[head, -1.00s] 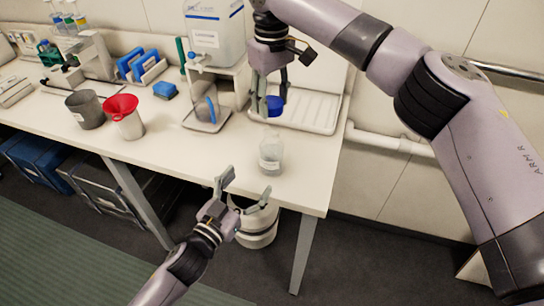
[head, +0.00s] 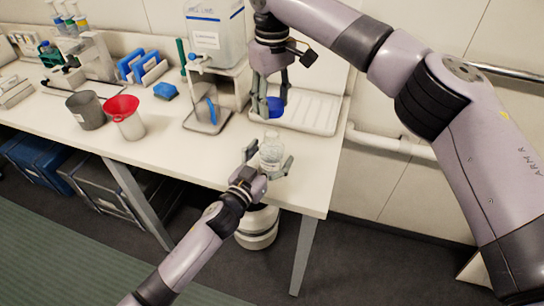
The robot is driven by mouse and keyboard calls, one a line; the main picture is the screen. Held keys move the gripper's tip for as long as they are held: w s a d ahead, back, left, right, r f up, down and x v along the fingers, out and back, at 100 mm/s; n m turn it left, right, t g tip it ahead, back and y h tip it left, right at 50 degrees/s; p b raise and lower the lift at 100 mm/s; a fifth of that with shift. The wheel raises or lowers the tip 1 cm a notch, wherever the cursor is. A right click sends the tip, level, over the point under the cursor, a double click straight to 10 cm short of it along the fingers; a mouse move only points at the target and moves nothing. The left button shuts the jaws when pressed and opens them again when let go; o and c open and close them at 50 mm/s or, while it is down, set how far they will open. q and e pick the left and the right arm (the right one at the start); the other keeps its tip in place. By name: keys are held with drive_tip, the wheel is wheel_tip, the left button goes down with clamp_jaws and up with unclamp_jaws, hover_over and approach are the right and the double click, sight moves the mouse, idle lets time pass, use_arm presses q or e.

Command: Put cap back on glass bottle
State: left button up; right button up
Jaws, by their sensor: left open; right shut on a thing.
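The clear glass bottle (head: 271,150) stands upright and uncapped near the front right of the white table, with a pale label low on its side. My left gripper (head: 270,165) is open, with one finger on each side of the bottle; I cannot tell whether they touch it. The blue cap (head: 274,106) is held in the air by my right gripper (head: 271,100), which is shut on it. The cap is above and slightly behind the bottle, apart from its mouth.
A white ribbed tray (head: 318,112) lies behind the bottle. A large dispenser tank (head: 215,35) stands on a white stand. A grey beaker (head: 86,110) and a red funnel in a cup (head: 122,106) are at left.

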sight(272, 118)
use_arm(q)
drive_tip(key=shift+w+d, duration=0.15)
drive_tip(key=shift+w, duration=0.1)
drive_tip(key=shift+c, duration=0.3)
drive_tip(key=c, duration=1.7)
drive_tip(key=shift+c, duration=0.2)
use_arm(e)
drive_tip(key=shift+f, duration=2.5)
